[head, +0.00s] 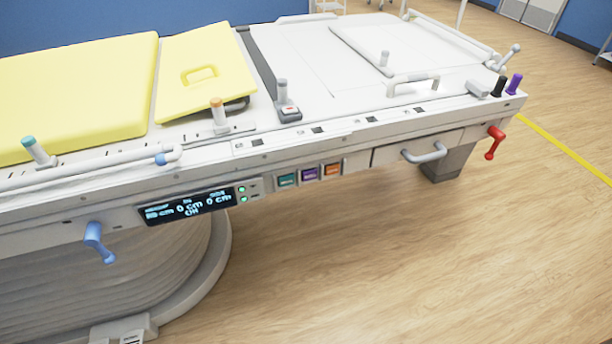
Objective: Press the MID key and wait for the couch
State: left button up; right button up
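The couch (300,152) runs across the head view with its long side rail facing me. Three coloured keys sit in a row on that side: teal (287,180), purple (309,174) and orange (332,169). Their labels are too small to read, so I cannot tell which is MID. Left of them is a dark display (187,205) with lit text that includes "0 cm" readings. Two small green-lit buttons (242,189) sit beside the display. Neither of my grippers is in view.
A blue lever (98,243) and a red lever (494,143) stick out from the couch side. A grey handle (425,153) is on a drawer front. Yellow pads (75,95) and several upright pegs are on top. The wooden floor (420,260) in front is clear.

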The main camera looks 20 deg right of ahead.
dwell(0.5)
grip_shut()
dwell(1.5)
